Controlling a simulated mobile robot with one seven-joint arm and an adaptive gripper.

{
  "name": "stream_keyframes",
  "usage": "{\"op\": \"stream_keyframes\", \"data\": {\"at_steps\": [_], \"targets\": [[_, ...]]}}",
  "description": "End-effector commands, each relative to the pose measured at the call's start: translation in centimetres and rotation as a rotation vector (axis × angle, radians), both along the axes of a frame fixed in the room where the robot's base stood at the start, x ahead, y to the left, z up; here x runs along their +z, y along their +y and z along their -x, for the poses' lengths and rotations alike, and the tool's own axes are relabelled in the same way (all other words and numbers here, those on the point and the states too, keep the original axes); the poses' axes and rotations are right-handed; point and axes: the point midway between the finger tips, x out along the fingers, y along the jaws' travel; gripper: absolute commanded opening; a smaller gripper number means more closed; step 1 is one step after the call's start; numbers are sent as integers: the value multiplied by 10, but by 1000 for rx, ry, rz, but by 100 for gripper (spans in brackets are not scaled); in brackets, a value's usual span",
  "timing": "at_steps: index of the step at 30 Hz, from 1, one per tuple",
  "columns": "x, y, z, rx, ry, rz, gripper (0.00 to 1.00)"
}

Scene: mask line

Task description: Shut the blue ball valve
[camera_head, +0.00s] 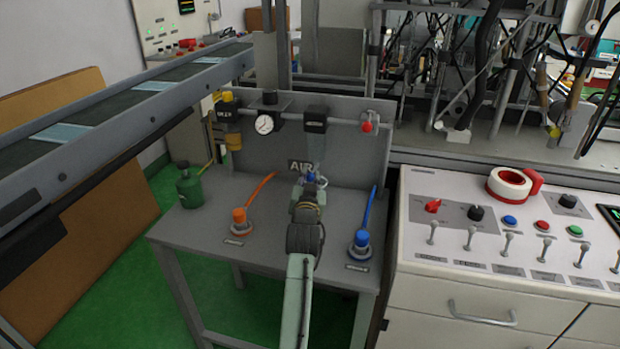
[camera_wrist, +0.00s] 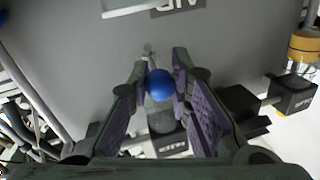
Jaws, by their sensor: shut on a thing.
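A blue round knob (camera_wrist: 160,86) sits between the two purple-lined fingers of my gripper (camera_wrist: 162,88) in the wrist view, with a grey metal fitting around it. The head view shows a small part of this blue knob (camera_head: 310,177) at my gripper's tip (camera_head: 309,182), in front of the grey panel below the AIR label. My gripper is shut on the knob, and the fingers hide part of it. A separate blue-topped fitting (camera_head: 361,240) with a blue bar slanting up behind it stands on the grey table (camera_head: 200,245), right of my arm. I cannot tell a lever position on the held part.
An orange-topped fitting (camera_head: 239,218) stands left of my arm, and a green can (camera_head: 189,186) is farther left. A gauge (camera_head: 264,124) and a red knob (camera_head: 367,126) are on the pipe above. A white control console (camera_head: 470,262) borders the table's right side.

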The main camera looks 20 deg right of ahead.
Motion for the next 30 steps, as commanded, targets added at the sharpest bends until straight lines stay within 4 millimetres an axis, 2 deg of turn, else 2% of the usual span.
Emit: {"op": "stream_keyframes", "data": {"at_steps": [14, 30], "targets": [[0, -5, 3, 44, -1, -1, 0], [-6, -24, 11, 334, -4, 4, 0]]}}
